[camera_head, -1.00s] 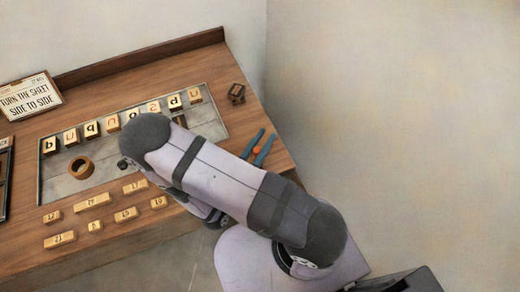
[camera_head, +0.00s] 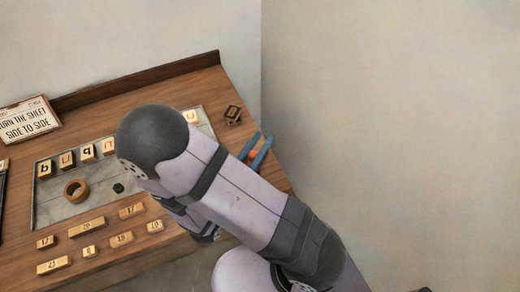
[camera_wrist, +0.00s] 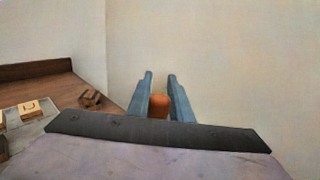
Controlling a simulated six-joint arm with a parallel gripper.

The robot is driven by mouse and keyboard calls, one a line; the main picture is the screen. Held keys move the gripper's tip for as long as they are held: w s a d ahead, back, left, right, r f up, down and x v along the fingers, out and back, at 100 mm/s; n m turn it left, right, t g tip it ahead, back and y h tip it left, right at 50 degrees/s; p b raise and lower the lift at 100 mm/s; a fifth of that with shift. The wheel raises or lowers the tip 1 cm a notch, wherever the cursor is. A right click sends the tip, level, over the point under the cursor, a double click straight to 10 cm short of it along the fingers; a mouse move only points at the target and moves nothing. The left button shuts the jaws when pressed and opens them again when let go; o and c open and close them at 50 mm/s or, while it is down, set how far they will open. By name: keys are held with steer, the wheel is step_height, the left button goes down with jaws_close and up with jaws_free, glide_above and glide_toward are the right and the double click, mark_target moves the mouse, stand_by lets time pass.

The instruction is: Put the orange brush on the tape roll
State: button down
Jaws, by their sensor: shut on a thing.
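The tape roll (camera_head: 68,190) is a brown ring lying on the grey sheet at the left of the bench in the head view. My gripper (camera_head: 263,147) has blue fingers and is at the bench's right end, partly behind my arm. In the wrist view, my gripper (camera_wrist: 160,80) is shut on the orange brush (camera_wrist: 160,104). Only a rounded orange part of the brush shows between the fingers; the rest is hidden. A bit of the brush (camera_head: 254,154) also shows in the head view. The gripper is well to the right of the tape roll, and the roll is not in the wrist view.
Letter blocks (camera_head: 67,159) stand in a row on the grey sheet (camera_head: 48,212), partly hidden by my arm. Several number blocks (camera_head: 86,229) lie in front. A small black piece (camera_head: 118,187) is right of the roll. A dark cube (camera_head: 233,115) and a sign (camera_head: 28,119) are farther back.

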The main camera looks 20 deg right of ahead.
steer(key=shift+r, duration=0.7)
